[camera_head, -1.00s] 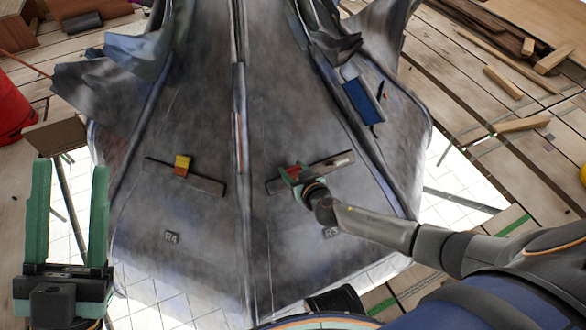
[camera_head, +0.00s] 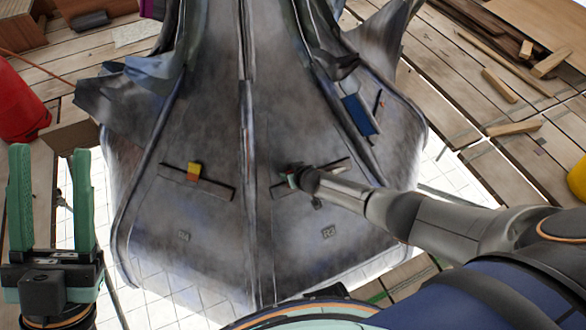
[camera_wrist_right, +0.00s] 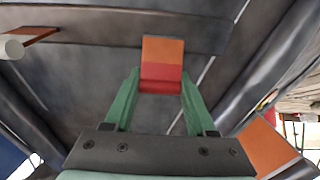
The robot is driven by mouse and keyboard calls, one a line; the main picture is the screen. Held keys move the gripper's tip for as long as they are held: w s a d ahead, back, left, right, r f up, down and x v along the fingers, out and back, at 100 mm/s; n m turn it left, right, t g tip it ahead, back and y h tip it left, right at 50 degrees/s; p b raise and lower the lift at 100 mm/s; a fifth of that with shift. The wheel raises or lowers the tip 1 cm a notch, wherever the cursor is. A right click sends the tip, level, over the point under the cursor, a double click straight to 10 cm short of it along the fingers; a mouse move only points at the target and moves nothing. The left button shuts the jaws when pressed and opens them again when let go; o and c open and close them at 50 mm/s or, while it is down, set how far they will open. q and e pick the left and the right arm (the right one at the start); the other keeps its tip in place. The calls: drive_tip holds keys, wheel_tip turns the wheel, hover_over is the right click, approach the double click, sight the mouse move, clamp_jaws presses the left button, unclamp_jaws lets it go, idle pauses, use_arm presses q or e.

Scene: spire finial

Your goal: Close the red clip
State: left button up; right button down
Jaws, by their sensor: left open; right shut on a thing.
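The red clip (camera_wrist_right: 161,84) shows in the right wrist view as a block with an orange upper part and a red lower part, at a dark bar (camera_wrist_right: 100,24) on the grey spire surface. The fingers of my right gripper (camera_wrist_right: 159,92) are shut on its two sides. In the head view my right gripper (camera_head: 291,177) is at the right-hand bar, and its wrist hides most of the clip. My left gripper (camera_head: 51,200) is open and empty at the lower left, away from the spire.
A second bar on the spire (camera_head: 170,235) carries a yellow and orange-red clip (camera_head: 194,172). A blue panel (camera_head: 358,115) sits on the right side. A red container (camera_head: 20,105) stands at the left. Loose wood pieces (camera_head: 500,83) lie on the planks at the right.

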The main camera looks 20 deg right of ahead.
drive_tip(key=shift+w+g, duration=0.3)
drive_tip(key=shift+g, duration=0.3)
drive_tip(key=shift+w+f, duration=0.1)
drive_tip(key=shift+f, duration=0.05)
drive_tip(key=shift+g+b, duration=0.35)
drive_tip(key=shift+g, duration=0.15)
drive_tip(key=shift+c, duration=1.1)
unclamp_jaws()
